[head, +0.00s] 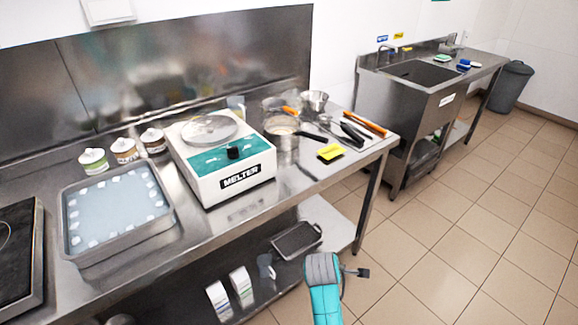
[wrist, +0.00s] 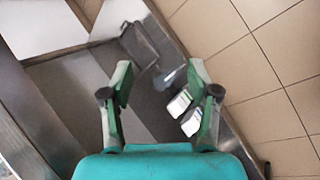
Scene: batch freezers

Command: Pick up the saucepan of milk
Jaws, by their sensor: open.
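The saucepan (head: 283,136) stands on the steel worktable in the head view, right of the melter. It is a small metal pan with a pale content and a dark handle pointing right. My gripper (wrist: 160,78) is open and empty in the wrist view, its green fingers apart above the lower shelf. In the head view my teal arm is in front of the table's lower right, well apart from the saucepan. The saucepan cannot be made out in the wrist view.
The white-and-teal melter (head: 222,165) stands left of the saucepan. A dark tray (head: 297,240) and white cartons (head: 242,286) sit on the lower shelf. The floor (head: 440,240) at right is clear.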

